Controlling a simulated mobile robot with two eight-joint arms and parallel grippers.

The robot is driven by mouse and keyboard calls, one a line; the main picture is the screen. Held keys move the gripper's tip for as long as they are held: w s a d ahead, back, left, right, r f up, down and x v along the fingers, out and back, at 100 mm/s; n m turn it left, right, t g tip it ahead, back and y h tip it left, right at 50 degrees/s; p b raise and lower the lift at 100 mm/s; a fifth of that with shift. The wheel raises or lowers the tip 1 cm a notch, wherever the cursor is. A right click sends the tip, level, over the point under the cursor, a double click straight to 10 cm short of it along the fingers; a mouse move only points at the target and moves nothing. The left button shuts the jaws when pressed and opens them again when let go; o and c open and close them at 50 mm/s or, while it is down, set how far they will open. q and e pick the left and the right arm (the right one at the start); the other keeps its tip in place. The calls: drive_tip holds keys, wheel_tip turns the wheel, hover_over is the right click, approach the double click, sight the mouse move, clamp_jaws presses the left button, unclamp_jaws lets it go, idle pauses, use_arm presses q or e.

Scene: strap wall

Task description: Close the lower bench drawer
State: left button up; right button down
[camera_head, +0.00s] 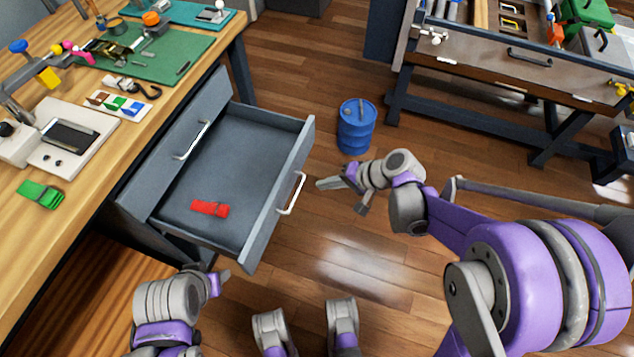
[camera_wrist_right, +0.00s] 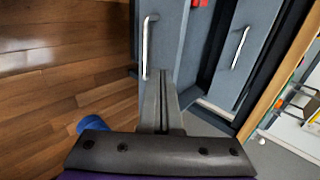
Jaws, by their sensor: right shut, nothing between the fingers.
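The lower bench drawer (camera_head: 235,165) is grey and stands pulled far out from the bench, with a red object (camera_head: 210,208) lying inside. Its pale bar handle (camera_head: 291,193) is on the outer front panel, and shows in the right wrist view (camera_wrist_right: 147,46). My right gripper (camera_head: 322,184) is shut and empty. Its tips point at the drawer front, close to the handle; I cannot tell whether they touch the panel. The shut fingers show in the right wrist view (camera_wrist_right: 162,100). My left gripper (camera_head: 222,281) is low by the drawer's near corner; its jaws are unclear.
The closed upper drawer (camera_head: 185,140) sits under the wooden bench top (camera_head: 75,195), which carries tools, a green mat and a device. A blue barrel (camera_head: 356,127) stands on the floor beyond my right gripper. Another workbench (camera_head: 520,70) is at the back right. Floor before the drawer is open.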

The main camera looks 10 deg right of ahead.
sight(283, 185)
drive_tip(key=x, duration=0.3)
drive_tip(key=r+b+x, duration=0.1)
drive_tip(key=x, duration=0.3)
drive_tip(key=a+b+x, duration=0.1)
drive_tip(key=x, duration=0.2)
drive_tip(key=shift+w+a+r, duration=0.1)
drive_tip(key=shift+w+a, duration=0.1)
drive_tip(key=shift+w, duration=0.2)
drive_tip(key=shift+w+a, duration=0.25)
drive_tip(key=shift+a, duration=0.15)
drive_tip(key=w+a, duration=0.4)
drive_tip(key=a, duration=0.3)
drive_tip(key=w+a, duration=0.4)
drive_tip(key=a, duration=0.4)
drive_tip(key=w+a, duration=0.5)
drive_tip(key=a, duration=0.2)
drive_tip(key=shift+w+a+b, duration=0.1)
drive_tip(key=shift+a+b, duration=0.25)
drive_tip(key=shift+b, duration=0.05)
